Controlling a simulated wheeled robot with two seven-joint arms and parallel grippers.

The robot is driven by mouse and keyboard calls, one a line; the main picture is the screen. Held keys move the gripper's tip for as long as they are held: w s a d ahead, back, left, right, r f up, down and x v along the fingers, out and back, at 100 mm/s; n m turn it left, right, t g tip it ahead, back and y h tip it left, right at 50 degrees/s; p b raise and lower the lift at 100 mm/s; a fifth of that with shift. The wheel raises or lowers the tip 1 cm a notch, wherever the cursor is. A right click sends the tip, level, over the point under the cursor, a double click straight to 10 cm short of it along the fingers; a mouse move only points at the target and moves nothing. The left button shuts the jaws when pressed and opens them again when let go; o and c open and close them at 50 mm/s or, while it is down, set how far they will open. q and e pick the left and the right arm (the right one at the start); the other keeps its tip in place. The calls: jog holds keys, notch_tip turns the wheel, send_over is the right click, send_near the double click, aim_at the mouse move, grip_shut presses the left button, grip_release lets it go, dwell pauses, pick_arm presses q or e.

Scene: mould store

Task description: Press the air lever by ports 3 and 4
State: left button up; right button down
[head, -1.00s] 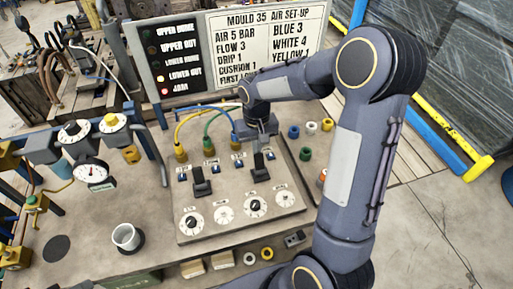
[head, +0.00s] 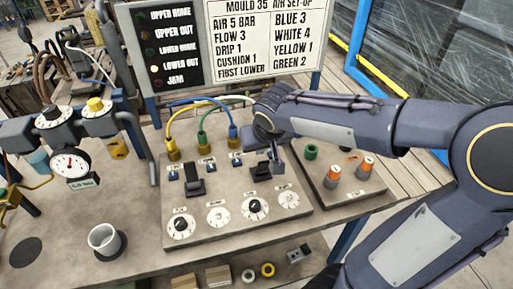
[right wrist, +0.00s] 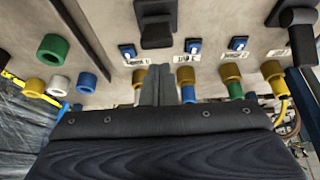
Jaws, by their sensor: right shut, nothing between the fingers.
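The air panel (head: 235,218) lies on the bench with two black levers. The left lever (head: 195,178) stands clear; the right lever (head: 257,168), on the side of the blue and white hoses, is partly beside my right gripper (head: 277,168). My right gripper is shut and empty, its tips low over the panel just right of that lever; whether they touch cannot be told. In the right wrist view the shut fingers (right wrist: 157,88) point towards the near lever (right wrist: 155,30), with brass ports (right wrist: 230,72) alongside. Port numbers are too small to read. My left gripper is not in view.
Yellow, green and blue hoses (head: 234,132) arch behind the levers. Dials (head: 181,228) line the panel's front. A side plate (head: 345,190) holds orange and green fittings. A white cup (head: 104,239) and a gauge (head: 70,165) stand left. The set-up board (head: 265,45) rises behind.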

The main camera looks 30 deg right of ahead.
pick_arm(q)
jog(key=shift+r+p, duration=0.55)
pick_arm(e)
jog(key=shift+r, duration=0.85)
